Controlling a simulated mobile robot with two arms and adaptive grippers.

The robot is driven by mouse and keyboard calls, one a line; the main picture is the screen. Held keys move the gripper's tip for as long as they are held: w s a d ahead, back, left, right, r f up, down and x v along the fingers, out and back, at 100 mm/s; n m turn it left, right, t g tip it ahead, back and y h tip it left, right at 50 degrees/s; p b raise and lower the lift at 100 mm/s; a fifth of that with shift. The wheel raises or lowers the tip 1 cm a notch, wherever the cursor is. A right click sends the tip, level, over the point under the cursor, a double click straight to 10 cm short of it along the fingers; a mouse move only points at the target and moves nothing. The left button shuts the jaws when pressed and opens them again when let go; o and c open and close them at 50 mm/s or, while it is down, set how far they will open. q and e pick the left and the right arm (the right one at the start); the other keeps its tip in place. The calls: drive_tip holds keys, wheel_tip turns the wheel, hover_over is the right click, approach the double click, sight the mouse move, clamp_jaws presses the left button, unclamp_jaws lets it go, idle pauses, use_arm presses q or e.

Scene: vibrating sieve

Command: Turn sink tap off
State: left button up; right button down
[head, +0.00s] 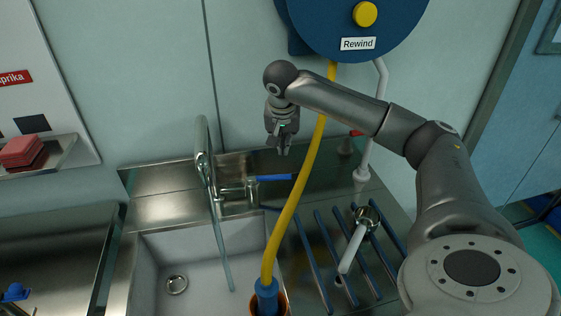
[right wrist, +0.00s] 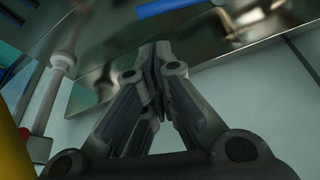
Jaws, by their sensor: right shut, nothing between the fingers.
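The sink tap (head: 203,150) has a tall curved metal spout at the back of the sink. A thin pale stream (head: 222,245), which looks like running water, drops from it into the basin. A blue bar-shaped handle (head: 274,177) points right from the metal tap base (head: 238,193); a blue bar also shows at the top of the right wrist view (right wrist: 168,7). My right gripper (head: 282,151) is shut and empty, pointing down above the blue handle and apart from it. In the right wrist view its fingertips (right wrist: 155,48) meet. My left gripper is out of view.
A yellow hose (head: 303,180) hangs from the blue reel (head: 352,25) just right of my gripper, ending in an orange-rimmed holder (head: 283,303). Blue rack bars (head: 325,248) and a white-handled tool (head: 354,246) lie right of the basin (head: 185,255).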

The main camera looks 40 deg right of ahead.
sight(269, 177)
drive_tip(key=p+x, duration=0.1)
drive_tip(key=x, duration=0.9)
drive_tip(key=shift+p, duration=0.4)
drive_tip(key=shift+a, duration=0.1)
